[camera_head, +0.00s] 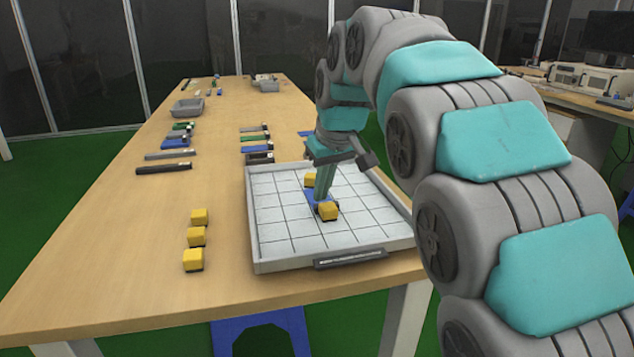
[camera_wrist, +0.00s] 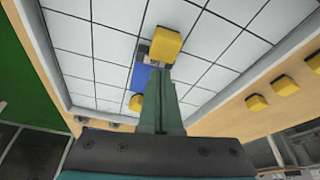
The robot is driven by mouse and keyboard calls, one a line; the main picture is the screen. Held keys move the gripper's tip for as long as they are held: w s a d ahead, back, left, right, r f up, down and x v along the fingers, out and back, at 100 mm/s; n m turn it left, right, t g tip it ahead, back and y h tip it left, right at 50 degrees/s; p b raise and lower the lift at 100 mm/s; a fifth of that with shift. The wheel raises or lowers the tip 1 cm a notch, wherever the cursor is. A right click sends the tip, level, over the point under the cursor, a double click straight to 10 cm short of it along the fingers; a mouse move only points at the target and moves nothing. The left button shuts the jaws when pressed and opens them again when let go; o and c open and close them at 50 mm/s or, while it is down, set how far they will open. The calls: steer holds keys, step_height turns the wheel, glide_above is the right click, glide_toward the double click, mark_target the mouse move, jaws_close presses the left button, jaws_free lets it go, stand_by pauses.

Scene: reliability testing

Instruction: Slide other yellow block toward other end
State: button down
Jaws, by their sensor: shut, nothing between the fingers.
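A white tray with a grid floor (camera_head: 281,231) sits on the table, and a flat blue piece (camera_head: 310,196) lies in it. One yellow block (camera_head: 328,211) is at the near end of the blue piece, beside a small dark part. The other yellow block (camera_head: 310,180) is near its far end. My gripper (camera_head: 323,200) points down, shut and empty, with its tips low and close to the near yellow block. In the wrist view the near yellow block (camera_wrist: 166,44) is just past the fingertips (camera_wrist: 157,72); the far one (camera_wrist: 137,102) is beside the fingers. Contact cannot be told.
Three yellow blocks (camera_head: 197,237) stand in a row on the table left of the tray. Several dark, green and blue bars (camera_head: 256,146) lie behind it. A grey bin (camera_head: 187,108) is farther back. The tray has raised walls (camera_head: 252,220) and a dark front handle (camera_head: 350,259).

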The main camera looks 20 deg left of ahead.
mark_target(326, 202)
steer(key=shift+s+d, duration=0.2)
stand_by(0.3)
steer(key=shift+s+d+f+b, duration=0.1)
steer(key=shift+s+d+b, duration=0.2)
steer(key=shift+d, duration=0.05)
steer(key=shift+s+d, duration=0.3)
steer(key=shift+w, duration=0.1)
steer(key=shift+w+a, duration=0.25)
steer(key=shift+a, duration=0.05)
steer(key=shift+w+a+r+p, duration=0.25)
steer(key=shift+w+a+r, duration=0.1)
steer(key=shift+w+a, duration=0.25)
steer(key=shift+w+a+r+p, duration=0.2)
steer(key=shift+w+a+r, duration=0.15)
steer(key=shift+w+a, duration=0.2)
steer(key=v, duration=0.9)
steer(key=shift+s, duration=0.25)
